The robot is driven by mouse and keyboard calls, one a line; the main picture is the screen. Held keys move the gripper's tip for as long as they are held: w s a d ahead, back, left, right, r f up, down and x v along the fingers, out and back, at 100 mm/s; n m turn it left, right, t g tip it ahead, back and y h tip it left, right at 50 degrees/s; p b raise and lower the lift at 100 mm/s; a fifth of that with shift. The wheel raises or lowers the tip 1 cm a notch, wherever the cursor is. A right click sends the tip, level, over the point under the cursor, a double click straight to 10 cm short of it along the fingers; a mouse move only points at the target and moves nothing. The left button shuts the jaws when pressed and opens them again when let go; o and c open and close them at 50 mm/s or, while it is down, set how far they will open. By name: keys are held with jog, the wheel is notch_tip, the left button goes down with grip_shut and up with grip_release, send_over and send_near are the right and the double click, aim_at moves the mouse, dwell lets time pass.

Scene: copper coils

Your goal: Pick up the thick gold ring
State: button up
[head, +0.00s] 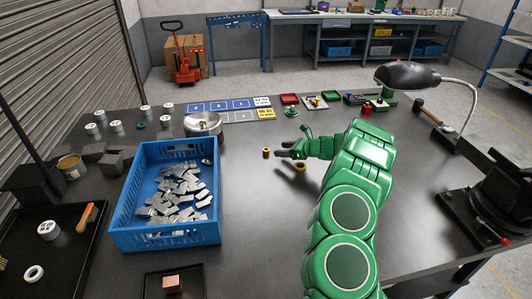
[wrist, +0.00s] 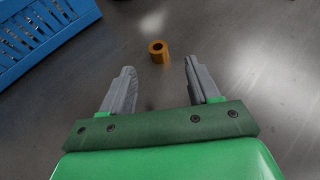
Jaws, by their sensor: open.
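A small thick-walled gold-orange ring (head: 266,153) stands on the dark table, just left of my gripper's fingertips in the head view. In the wrist view this thick ring (wrist: 158,52) lies beyond the fingertips, between their lines, with its hole facing up. A wider yellow-gold ring (head: 299,166) lies on the table below my gripper in the head view; I cannot make it out in the wrist view. My gripper (head: 281,151) is open and empty, pointing left, and appears above the table. Its two grey fingers (wrist: 160,78) are spread apart in the wrist view.
A blue crate (head: 167,240) of metal pieces stands left of my gripper; its edge shows in the wrist view (wrist: 38,35). A lamp (head: 408,75) and a vise (head: 490,205) are right. The table around the rings is clear.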

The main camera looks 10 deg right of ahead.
aim_at(268, 150)
jog(key=shift+x, duration=3.85)
jog(key=shift+s+a, duration=0.1)
jog(key=shift+s, duration=0.05)
jog(key=shift+c, duration=0.2)
grip_shut()
jog(key=shift+r, duration=0.1)
